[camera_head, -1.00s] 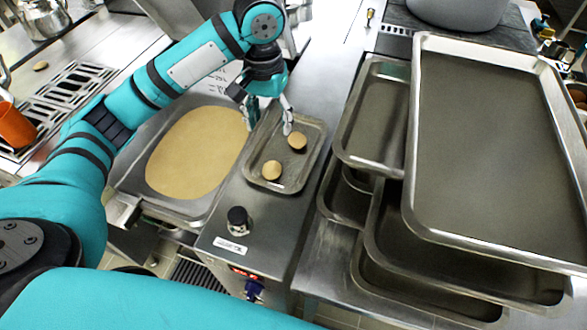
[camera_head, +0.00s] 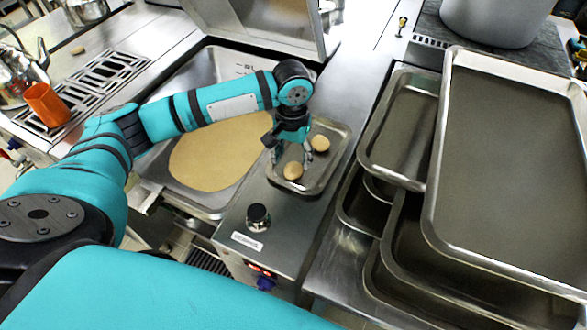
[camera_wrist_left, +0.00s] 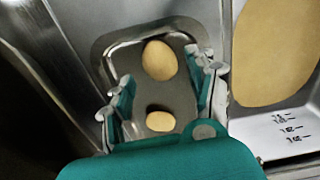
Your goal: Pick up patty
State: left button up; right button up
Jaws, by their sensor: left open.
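Two round tan patties lie apart on a small metal tray (camera_head: 333,166). The nearer patty (camera_head: 293,171) is toward the tray's front left, and the farther patty (camera_head: 320,143) is toward its back right. My left gripper (camera_head: 291,160) is open above the tray, close to the nearer patty. In the left wrist view, one patty (camera_wrist_left: 159,60) lies ahead between the open fingers (camera_wrist_left: 165,95), and the other patty (camera_wrist_left: 160,121) lies closer to the palm. No patty is held. Whether the fingertips touch the tray is unclear. My right gripper is not in view.
A basin with a flat tan layer (camera_head: 215,155) is left of the tray. Stacked metal trays (camera_head: 515,150) rise at the right. A knob (camera_head: 258,217) sits on the counter in front. An orange cup (camera_head: 46,104) stands far left.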

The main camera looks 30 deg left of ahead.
aim_at(293, 170)
pick_arm(q)
notch_tip(293, 170, down, 4)
jog(key=shift+d+f+p, duration=0.1)
jog(key=shift+f+p, duration=0.05)
jog(key=shift+p, duration=0.2)
jog(key=shift+c, duration=0.4)
jog(key=c, duration=0.8)
